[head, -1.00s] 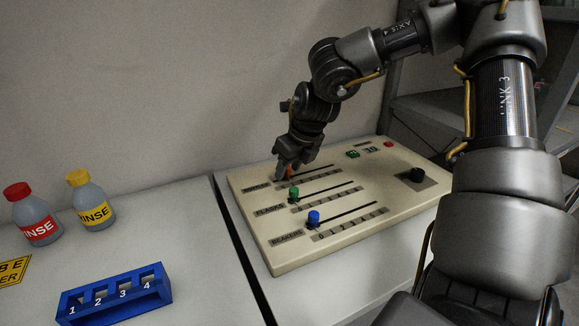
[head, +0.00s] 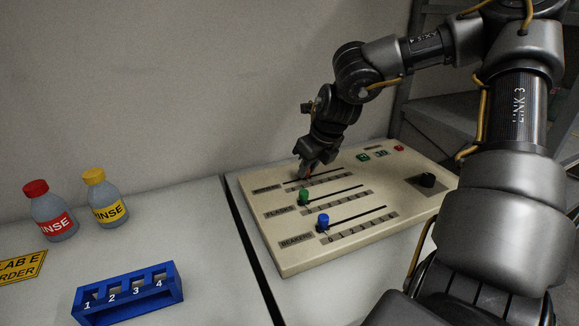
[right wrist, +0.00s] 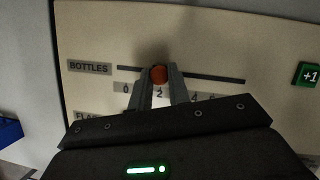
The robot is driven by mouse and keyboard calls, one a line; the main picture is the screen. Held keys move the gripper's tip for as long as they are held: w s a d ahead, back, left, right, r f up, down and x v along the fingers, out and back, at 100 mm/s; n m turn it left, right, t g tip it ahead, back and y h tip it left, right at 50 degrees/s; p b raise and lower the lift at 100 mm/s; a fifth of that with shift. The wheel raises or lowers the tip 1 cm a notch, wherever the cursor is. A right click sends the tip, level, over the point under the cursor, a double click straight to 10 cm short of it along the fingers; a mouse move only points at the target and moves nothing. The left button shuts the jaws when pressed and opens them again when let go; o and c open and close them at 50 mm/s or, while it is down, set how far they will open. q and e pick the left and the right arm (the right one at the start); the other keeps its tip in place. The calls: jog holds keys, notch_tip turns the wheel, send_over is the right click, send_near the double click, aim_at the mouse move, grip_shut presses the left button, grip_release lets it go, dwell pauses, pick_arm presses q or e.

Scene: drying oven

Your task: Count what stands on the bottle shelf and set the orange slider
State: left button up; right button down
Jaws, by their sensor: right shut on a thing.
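My right gripper (head: 306,175) reaches down over the cream control panel (head: 290,262). Its fingers (right wrist: 160,88) are shut on the orange slider knob (right wrist: 159,74), one finger on each side. The knob is on the slot of the row labelled BOTTLES (right wrist: 89,68), just above the figure 2 on its scale. The fingers hide parts of the scale on both sides of the 2. In the head view only a little of the orange knob shows beneath the fingers. No bottle shelf can be made out. My left gripper is not in view.
The green knob (head: 304,196) and blue knob (head: 323,221) sit near the left ends of their slots. A black dial (head: 427,180) and a green +1 button (right wrist: 308,74) are further right. Left are two rinse bottles, red-capped (head: 52,212) and yellow-capped (head: 105,200), and a blue numbered rack (head: 128,296).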

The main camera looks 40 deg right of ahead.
jog(key=shift+d+r, duration=0.1)
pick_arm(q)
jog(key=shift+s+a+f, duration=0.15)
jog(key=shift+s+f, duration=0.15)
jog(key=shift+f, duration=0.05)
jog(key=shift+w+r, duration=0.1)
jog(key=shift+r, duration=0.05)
pick_arm(e)
jog(key=c, duration=1.3)
grip_release()
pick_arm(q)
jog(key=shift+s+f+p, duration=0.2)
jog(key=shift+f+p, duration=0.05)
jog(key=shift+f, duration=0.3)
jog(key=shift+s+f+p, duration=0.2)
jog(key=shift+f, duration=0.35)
pick_arm(e)
jog(key=v, duration=1)
jog(key=shift+s+r, duration=0.25)
